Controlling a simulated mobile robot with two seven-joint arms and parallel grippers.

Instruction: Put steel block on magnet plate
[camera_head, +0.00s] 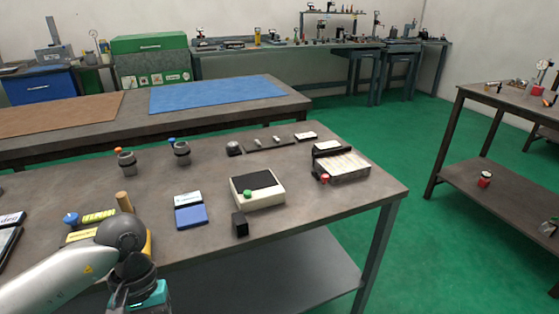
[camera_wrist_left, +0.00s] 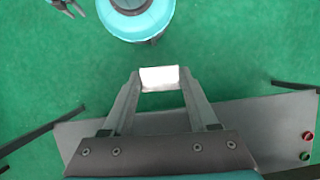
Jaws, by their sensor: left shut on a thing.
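A pale, bright steel block (camera_wrist_left: 160,78) is clamped between the two fingertips of my left gripper (camera_wrist_left: 160,84) in the left wrist view. Green floor shows beneath it. In the head view my left arm comes in at the bottom left, by the near table edge; the fingertips and block cannot be seen there. The low unit with a pale striped top, which looks like the magnet plate (camera_head: 343,164), stands on the right part of the table, well away from my left gripper. It has a dark raised back and a red knob.
A cream box with a black top (camera_head: 258,189), a black cube (camera_head: 240,225) and a blue pad (camera_head: 190,215) lie nearer. Two round holders with knobs (camera_head: 181,153) stand behind. A dark strip with small pieces (camera_head: 268,144) lies at the back. Bare tabletop surrounds the striped unit's front.

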